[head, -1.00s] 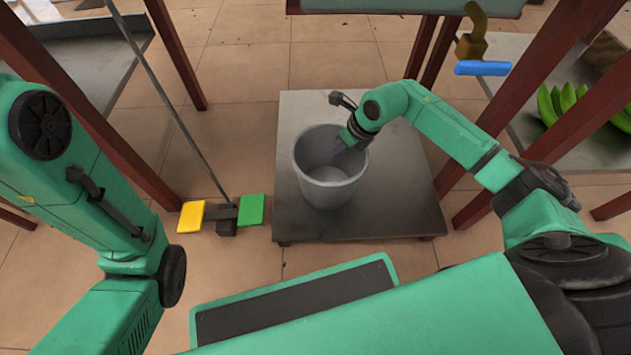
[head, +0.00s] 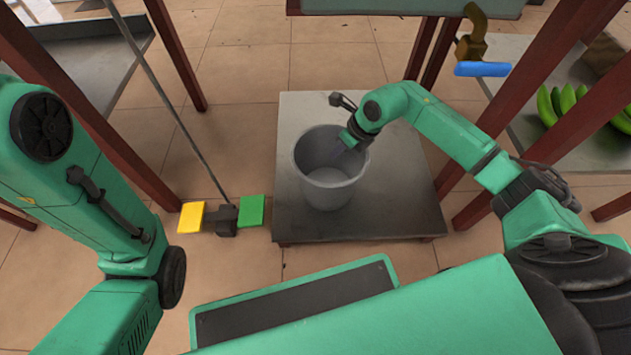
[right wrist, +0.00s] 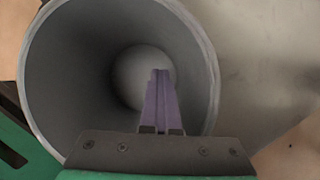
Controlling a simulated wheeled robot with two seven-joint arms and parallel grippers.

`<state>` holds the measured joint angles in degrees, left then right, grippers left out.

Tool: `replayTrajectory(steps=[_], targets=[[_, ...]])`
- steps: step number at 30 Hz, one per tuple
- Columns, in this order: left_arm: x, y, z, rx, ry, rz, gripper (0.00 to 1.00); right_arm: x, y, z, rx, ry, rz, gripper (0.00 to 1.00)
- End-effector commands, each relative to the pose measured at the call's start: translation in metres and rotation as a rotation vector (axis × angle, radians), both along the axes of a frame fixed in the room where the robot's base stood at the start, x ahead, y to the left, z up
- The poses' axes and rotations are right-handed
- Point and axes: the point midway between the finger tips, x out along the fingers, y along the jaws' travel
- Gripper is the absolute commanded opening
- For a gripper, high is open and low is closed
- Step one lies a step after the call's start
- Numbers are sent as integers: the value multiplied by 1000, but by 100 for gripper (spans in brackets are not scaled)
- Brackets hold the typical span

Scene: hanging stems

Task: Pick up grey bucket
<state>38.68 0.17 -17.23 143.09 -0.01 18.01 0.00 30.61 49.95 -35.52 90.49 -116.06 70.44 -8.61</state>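The grey bucket (head: 331,190) stands upright on a low dark platform in the head view. Its open mouth and pale inner floor (right wrist: 138,75) fill much of the right wrist view. My right gripper (head: 350,138) is at the bucket's far right rim. In the right wrist view its purple fingers (right wrist: 160,95) lie close together over the bucket's inside, and I see no bucket wall between them. The near rim is hidden behind the gripper's body. My left arm (head: 85,190) is at the left of the head view, and its gripper is out of frame.
The low platform (head: 400,215) has bare surface around the bucket. Dark red table legs (head: 178,55) stand around.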

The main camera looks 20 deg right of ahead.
Motion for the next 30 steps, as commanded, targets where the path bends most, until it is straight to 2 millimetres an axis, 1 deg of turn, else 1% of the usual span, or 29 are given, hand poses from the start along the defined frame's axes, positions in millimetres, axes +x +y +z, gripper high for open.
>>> replayTrajectory(steps=[13, 14, 15, 17, 26, 29, 30], targets=[[0, 0, 0, 0, 0, 1, 50, 0, 0, 0, 0, 0, 0, 0], [0, 0, 0, 0, 0, 1, 50, 0, 0, 0, 0, 0, 0, 1], [0, 0, 0, 0, 0, 1, 50, 0, 0, 0, 0, 0, 0, 16], [0, 0, 0, 0, 0, 1, 50, 0, 0, 0, 0, 0, 0, 39], [0, 0, 1, 0, 0, 1, 50, 0, 0, 1, 0, 0, 0, 40], [0, 0, 6, -2, -2, 0, 50, -2, -2, 10, -1, -1, 1, 40], [7, -1, 5, -2, 16, -5, 50, -3, -4, 16, -2, -1, 0, 40]])
